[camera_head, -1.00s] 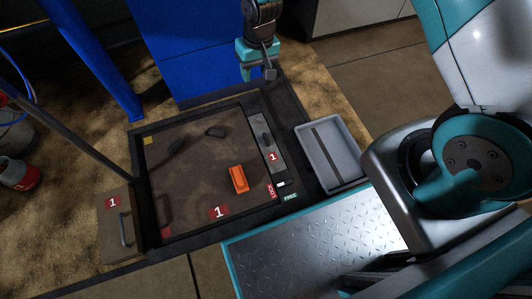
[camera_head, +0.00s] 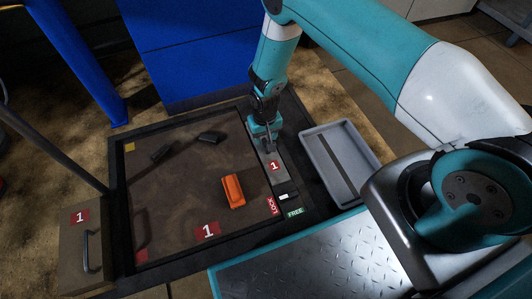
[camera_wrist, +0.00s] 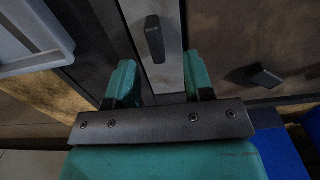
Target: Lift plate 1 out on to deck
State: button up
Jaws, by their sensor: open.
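The narrow grey plate (camera_head: 274,167) with a red "1" label lies along the right side of the dark frame. In the wrist view, its dark upright handle (camera_wrist: 154,40) stands on the grey strip, beyond my fingertips and roughly in line with the gap between them. My gripper (camera_head: 267,146) is over the far end of this plate and hides its handle in the head view. A tread-plate deck (camera_head: 335,262) with a teal edge is at the bottom of the head view.
A brown panel (camera_head: 180,205), also marked "1", carries an orange block (camera_head: 233,190) and two dark blocks. A small white piece (camera_head: 283,196) sits near the LOCK and FREE labels. A grey tray (camera_head: 357,187) is at the right, a handled box (camera_head: 73,245) at the left.

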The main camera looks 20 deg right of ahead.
jog(key=shift+w+d+f+b, duration=0.15)
jog(key=shift+f+b, duration=1.2)
jog(key=shift+f, duration=0.3)
jog(key=shift+w+d+f+b, duration=0.15)
jog(key=shift+f+b, duration=1.15)
jog(key=shift+f, duration=0.35)
jog(key=shift+r, duration=0.1)
grip_shut()
